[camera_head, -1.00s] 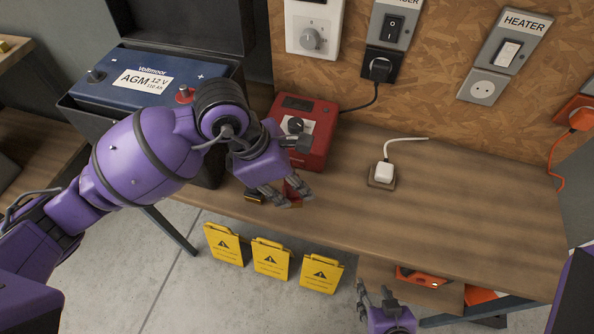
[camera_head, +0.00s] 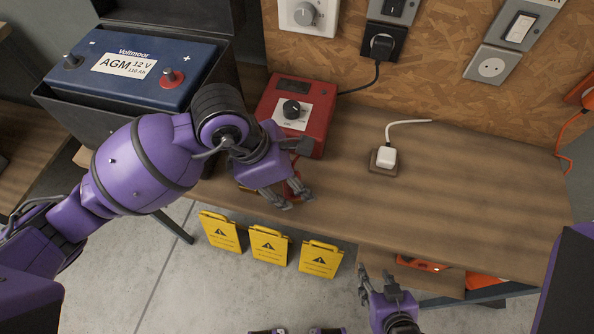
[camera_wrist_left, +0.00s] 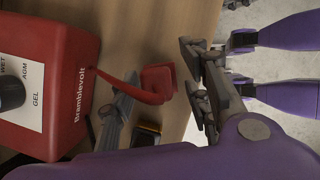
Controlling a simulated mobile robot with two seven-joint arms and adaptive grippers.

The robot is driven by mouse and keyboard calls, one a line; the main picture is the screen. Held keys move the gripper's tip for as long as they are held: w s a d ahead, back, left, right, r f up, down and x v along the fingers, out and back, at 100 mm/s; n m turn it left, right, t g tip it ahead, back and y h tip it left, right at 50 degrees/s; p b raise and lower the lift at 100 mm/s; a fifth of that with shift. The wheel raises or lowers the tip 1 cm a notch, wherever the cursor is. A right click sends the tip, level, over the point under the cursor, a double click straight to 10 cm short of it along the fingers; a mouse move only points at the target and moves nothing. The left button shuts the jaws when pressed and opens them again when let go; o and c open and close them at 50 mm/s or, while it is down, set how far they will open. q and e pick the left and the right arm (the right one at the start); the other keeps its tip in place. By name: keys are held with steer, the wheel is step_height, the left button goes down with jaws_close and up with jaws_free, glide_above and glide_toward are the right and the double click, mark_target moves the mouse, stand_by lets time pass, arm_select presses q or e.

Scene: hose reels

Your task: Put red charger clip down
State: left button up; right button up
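The red charger clip (camera_wrist_left: 158,82) lies on the wooden bench near its front edge, with a red lead running to the red charger box. It shows between the fingers of my left gripper (camera_wrist_left: 163,98), which stand apart with gaps beside the clip. In the head view the clip (camera_head: 296,186) is partly hidden by my left gripper (camera_head: 289,198). The red charger (camera_head: 295,108), with a black dial, stands just behind it; its side also shows in the left wrist view (camera_wrist_left: 60,85). My right gripper (camera_head: 377,285) is open and empty in front of the bench.
A blue battery (camera_head: 135,72) in a black box stands at the left. A white plug on a small brown block (camera_head: 383,160) sits mid-bench. A small black and yellow object (camera_wrist_left: 146,132) lies beside the clip.

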arm_select(q)
steer(key=shift+r, duration=0.35)
steer(key=v, duration=1.1)
steer(key=shift+a+r+p, duration=0.2)
steer(key=shift+r+p, duration=0.1)
